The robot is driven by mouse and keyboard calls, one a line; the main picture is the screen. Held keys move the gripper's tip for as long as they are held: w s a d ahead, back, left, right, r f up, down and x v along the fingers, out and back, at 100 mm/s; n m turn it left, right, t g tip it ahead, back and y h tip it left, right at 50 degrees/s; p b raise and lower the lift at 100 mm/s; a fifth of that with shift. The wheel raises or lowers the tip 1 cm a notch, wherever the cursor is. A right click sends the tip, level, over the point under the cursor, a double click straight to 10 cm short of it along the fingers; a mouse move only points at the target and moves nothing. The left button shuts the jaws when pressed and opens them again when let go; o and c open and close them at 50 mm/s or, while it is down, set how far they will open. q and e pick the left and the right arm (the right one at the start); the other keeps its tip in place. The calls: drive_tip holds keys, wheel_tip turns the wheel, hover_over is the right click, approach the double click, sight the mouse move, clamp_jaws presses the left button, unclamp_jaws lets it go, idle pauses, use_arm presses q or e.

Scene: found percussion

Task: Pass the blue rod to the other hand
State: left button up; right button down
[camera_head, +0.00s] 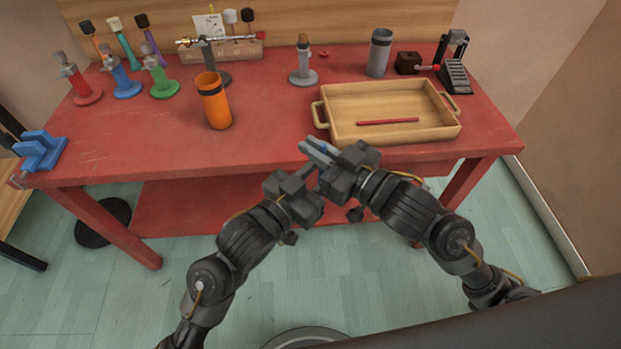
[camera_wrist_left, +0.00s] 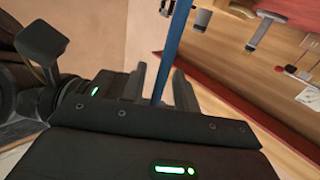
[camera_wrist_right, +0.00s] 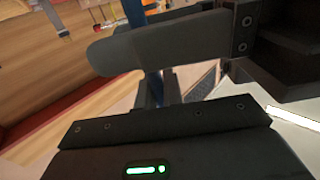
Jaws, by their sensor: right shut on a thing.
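The blue rod (camera_wrist_left: 178,40) runs down between the fingers of my left gripper (camera_wrist_left: 160,88) in the left wrist view. Those fingers stand apart, with narrow gaps on both sides of the rod. In the right wrist view, the rod (camera_wrist_right: 153,87) passes between the close fingers of my right gripper (camera_wrist_right: 161,90), which is shut on it. A large grey finger crosses in front of it there. In the head view, the grippers meet in front of the table edge, and only a small blue bit of the rod (camera_head: 323,147) shows; the rest is hidden.
A wooden tray (camera_head: 345,134) holding a red stick (camera_head: 388,121) stands on the red table (camera_head: 270,140), just beyond my grippers. An orange cup (camera_head: 214,103) stands left of it. A grey cup (camera_head: 379,55) and several coloured stands are farther back.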

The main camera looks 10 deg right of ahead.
use_arm(q)
clamp_jaws()
use_arm(e)
drive_tip(key=c, duration=1.5)
unclamp_jaws()
drive_tip(key=shift+o, duration=0.2)
